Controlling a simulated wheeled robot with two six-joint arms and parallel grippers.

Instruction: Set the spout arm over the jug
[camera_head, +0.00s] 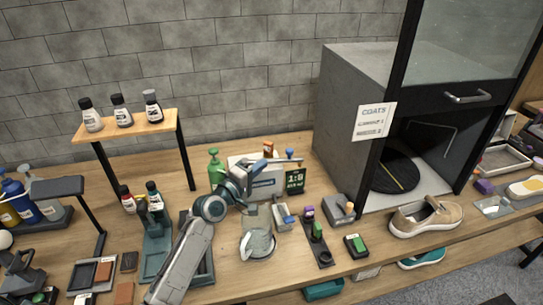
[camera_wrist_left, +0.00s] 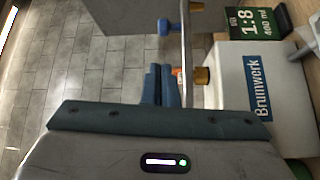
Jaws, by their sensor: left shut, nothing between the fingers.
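The clear jug (camera_head: 258,244) stands upright on the table in front of the white dispenser box (camera_head: 243,163). The box, lettered Brumwerk, also shows in the left wrist view (camera_wrist_left: 240,85). My left gripper (camera_head: 259,166) is over the top of this box, behind and above the jug. In the left wrist view its fingers (camera_wrist_left: 161,72) are shut together and empty. A thin grey bar (camera_wrist_left: 187,50), seemingly the spout arm, runs beside the fingers, close to a brass fitting (camera_wrist_left: 201,75) on the box. I cannot tell whether they touch.
A green 1:8 sign (camera_head: 295,180) stands right of the box and a green bottle (camera_head: 215,167) left of it. A grey block (camera_head: 340,209) and a beige sneaker (camera_head: 425,216) are farther right, before the dark cabinet (camera_head: 350,100). A small bottle shelf (camera_head: 125,126) stands left.

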